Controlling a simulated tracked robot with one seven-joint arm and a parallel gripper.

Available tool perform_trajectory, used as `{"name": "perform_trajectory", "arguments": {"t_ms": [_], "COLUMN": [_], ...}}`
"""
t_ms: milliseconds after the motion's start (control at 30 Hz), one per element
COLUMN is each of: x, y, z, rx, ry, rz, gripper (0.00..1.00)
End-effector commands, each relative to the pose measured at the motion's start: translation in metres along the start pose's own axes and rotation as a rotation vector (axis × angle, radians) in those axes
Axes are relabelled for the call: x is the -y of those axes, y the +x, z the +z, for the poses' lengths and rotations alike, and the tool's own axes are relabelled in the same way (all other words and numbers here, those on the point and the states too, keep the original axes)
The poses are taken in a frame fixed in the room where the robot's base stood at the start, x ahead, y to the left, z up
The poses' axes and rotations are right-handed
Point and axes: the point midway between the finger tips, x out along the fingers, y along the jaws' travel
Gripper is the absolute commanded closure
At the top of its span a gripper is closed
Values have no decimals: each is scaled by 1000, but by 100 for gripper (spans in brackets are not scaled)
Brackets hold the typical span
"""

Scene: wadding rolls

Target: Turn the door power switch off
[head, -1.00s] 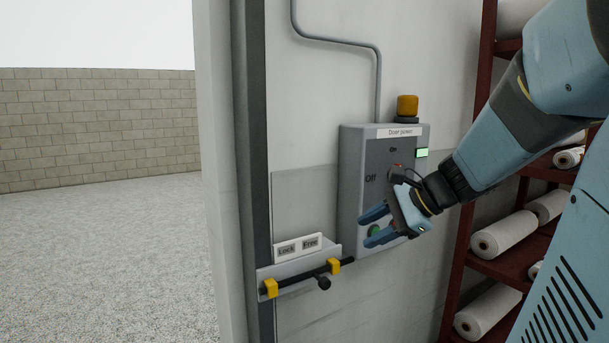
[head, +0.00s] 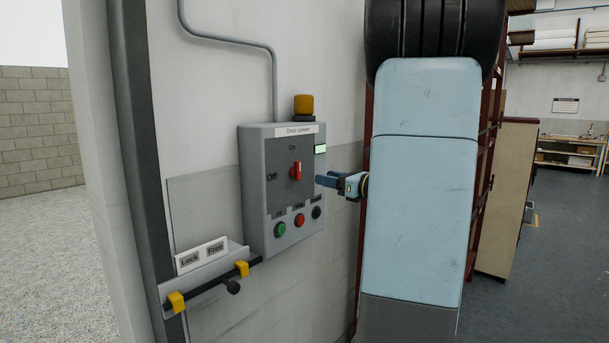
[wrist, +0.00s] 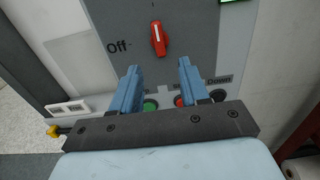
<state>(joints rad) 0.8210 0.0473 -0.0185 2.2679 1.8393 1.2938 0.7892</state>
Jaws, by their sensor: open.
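The door power box (head: 256,215) is a grey wall panel labelled "Door power". Its red rotary switch (head: 296,171) stands upright, toward "On", with "Off" to its left. In the wrist view the red switch (wrist: 158,38) shows a white line pointing up, with "Off" at its left. My gripper (head: 322,181) is open and empty, just right of the switch in the head view. In the wrist view my gripper (wrist: 157,70) has its fingertips spread below the switch, apart from it. My arm hides part of the wall right of the box.
Green (head: 280,229), red (head: 299,220) and black (head: 317,212) buttons sit below the switch. An amber lamp (head: 303,105) tops the box. A bolt (head: 214,286) with "Lock" and "Free" labels is at lower left. Shelving stands behind my arm. Open floor (head: 540,275) lies at right.

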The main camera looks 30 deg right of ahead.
Motion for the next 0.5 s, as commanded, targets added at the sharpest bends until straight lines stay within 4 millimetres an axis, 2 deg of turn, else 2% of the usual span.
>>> {"name": "perform_trajectory", "arguments": {"t_ms": [300, 500], "x": [-1, -1], "y": [57, 83], "z": [-1, -1], "rx": [-2, -2], "ry": [0, -1], "rz": [4, 2], "gripper": [55, 55]}}
